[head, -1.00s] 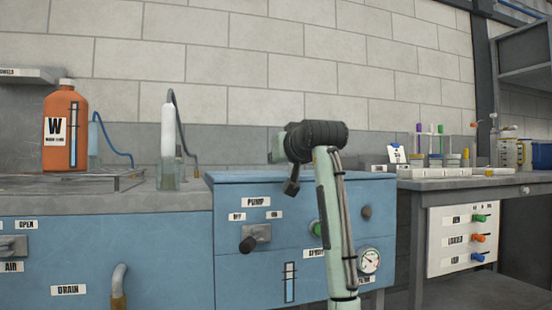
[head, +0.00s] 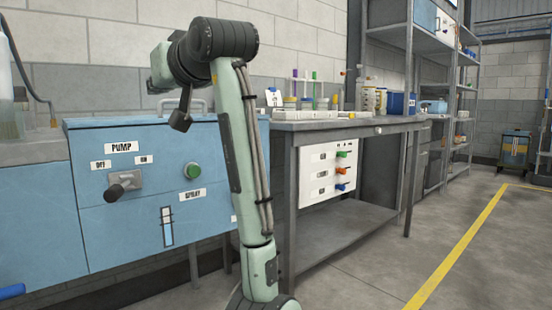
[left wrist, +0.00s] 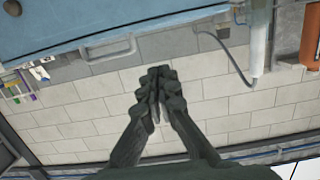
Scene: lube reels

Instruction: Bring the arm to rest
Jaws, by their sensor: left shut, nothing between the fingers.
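My left arm, pale green with dark joints, rises in the middle of the head view and bends over at the top. My left gripper (head: 180,120) hangs dark and small in front of the blue pump cabinet (head: 90,215), seen partly from behind the arm. In the left wrist view the fingers of my left gripper (left wrist: 155,75) meet at their tips with nothing between them. Behind them are the pale block wall and the cabinet top edge, upside down. My right gripper is not in view.
A grey workbench (head: 345,125) carries vials and a blue box (head: 402,104). A white panel (head: 327,172) with coloured knobs hangs below its top. Grey shelving (head: 465,60) stands beyond. Open floor with a yellow line (head: 455,250) lies at right.

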